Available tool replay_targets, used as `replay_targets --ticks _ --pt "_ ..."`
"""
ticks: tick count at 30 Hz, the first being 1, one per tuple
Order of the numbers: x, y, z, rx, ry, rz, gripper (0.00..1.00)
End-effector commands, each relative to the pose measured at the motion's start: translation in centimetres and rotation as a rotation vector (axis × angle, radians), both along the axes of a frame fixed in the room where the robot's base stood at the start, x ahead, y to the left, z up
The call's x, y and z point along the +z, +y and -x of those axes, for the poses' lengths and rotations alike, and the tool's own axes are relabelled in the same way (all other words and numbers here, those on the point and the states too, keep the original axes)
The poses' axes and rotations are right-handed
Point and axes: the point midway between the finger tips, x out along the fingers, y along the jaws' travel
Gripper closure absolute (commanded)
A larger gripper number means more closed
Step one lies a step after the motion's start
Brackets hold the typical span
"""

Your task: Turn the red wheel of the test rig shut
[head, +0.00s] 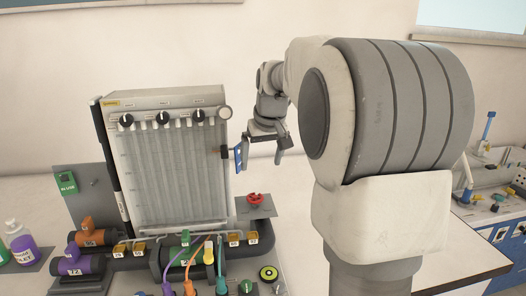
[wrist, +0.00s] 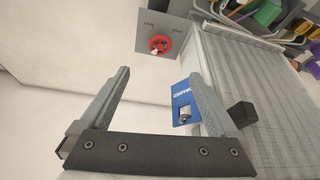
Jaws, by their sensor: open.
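The red wheel (head: 255,199) sits on a grey plate (head: 257,211) at the right foot of the manometer board in the head view. In the wrist view the red wheel (wrist: 160,45) shows at the top, beyond and between the fingertips, with a small pale part on it. My gripper (head: 266,152) is open and empty, above the wheel and beside the board's right edge. In the wrist view my gripper (wrist: 160,82) has its fingers wide apart. A blue tag (wrist: 184,104) lies close by the right finger. Nothing touches the wheel.
The manometer board (head: 170,170) with several black knobs stands left of my gripper. Coloured hoses and connectors (head: 200,265) crowd its front. A black-and-yellow round part (head: 268,274) lies in front of the wheel. Bottles (head: 20,243) stand at far left. The white wall is behind.

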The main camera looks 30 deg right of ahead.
Motion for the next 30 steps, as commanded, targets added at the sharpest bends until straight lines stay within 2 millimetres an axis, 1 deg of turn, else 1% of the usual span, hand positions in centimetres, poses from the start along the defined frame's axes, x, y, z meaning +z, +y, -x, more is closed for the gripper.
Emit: replay_targets --ticks 1,3,7,17,19,20,23,26,27,29,30 --pt "0.9 0.1 0.3 0.0 -0.002 0.0 0.04" --pt "1.7 0.1 0.6 0.0 -0.002 0.0 0.04" --pt "2.5 0.2 1.0 0.0 -0.001 0.0 0.04" --pt "2.7 0.2 1.1 0.0 0.001 0.0 0.04" --pt "2.4 0.1 1.2 -0.008 0.007 -0.012 0.04" --pt "2.0 -0.1 1.3 -0.02 0.017 -0.027 0.04" --pt "-0.6 -0.6 1.9 -0.105 0.074 -0.138 0.04" --pt "-4.7 -1.3 3.1 -0.27 0.172 -0.351 0.04" --pt "-6.4 -1.5 3.7 -0.352 0.219 -0.457 0.04" --pt "-8.6 -1.7 4.6 -0.482 0.287 -0.626 0.04" --pt "-9.8 -1.9 5.1 -0.57 0.329 -0.74 0.04"
